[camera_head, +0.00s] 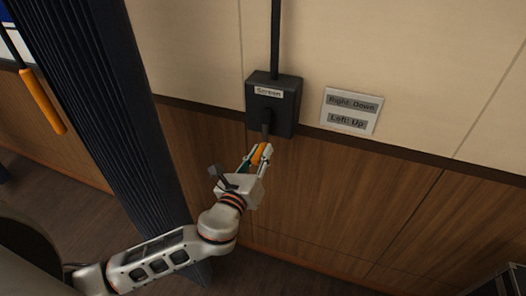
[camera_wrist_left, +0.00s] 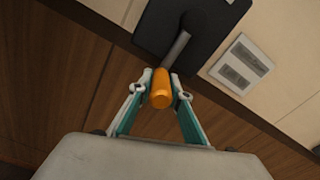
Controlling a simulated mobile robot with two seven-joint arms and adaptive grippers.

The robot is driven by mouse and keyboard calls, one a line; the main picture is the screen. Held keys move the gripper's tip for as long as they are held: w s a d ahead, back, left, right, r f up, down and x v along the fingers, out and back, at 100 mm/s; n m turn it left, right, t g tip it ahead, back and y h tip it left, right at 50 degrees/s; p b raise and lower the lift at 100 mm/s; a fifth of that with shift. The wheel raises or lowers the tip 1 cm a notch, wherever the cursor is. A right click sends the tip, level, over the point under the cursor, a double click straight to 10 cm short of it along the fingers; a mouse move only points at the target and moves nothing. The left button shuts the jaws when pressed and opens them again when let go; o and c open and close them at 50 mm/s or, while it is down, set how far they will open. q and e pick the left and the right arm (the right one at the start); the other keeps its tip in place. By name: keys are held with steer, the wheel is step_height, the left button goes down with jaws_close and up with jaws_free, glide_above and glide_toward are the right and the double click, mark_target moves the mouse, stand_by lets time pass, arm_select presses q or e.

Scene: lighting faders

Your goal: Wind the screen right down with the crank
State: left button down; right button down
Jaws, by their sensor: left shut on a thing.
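The black crank box (camera_head: 273,103) labelled "Screen" is fixed to the wall in the head view, and its dark face (camera_wrist_left: 203,14) fills the top of the left wrist view. A grey crank arm (camera_wrist_left: 176,50) comes out of it and ends in an orange handle (camera_wrist_left: 161,89). In the head view the crank hangs below the box. My left gripper (camera_head: 260,156) is shut on the orange handle, with one finger on each side of it in the wrist view (camera_wrist_left: 160,88). The screen itself cannot be made out. My right gripper is not in view.
A sign (camera_head: 351,110) right of the box reads "Right: Down" and "Left: Up". A dark ribbed curtain or panel (camera_head: 90,80) stands at the left. Another orange handle (camera_head: 42,101) hangs beyond it.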

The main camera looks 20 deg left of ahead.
arm_select(q)
steer(key=shift+a+r, duration=0.1)
steer(key=shift+a, duration=0.1)
steer(key=c, duration=1.9)
jaws_free()
steer(key=shift+s, duration=0.5)
steer(key=s, duration=1.1)
steer(key=shift+a, duration=0.2)
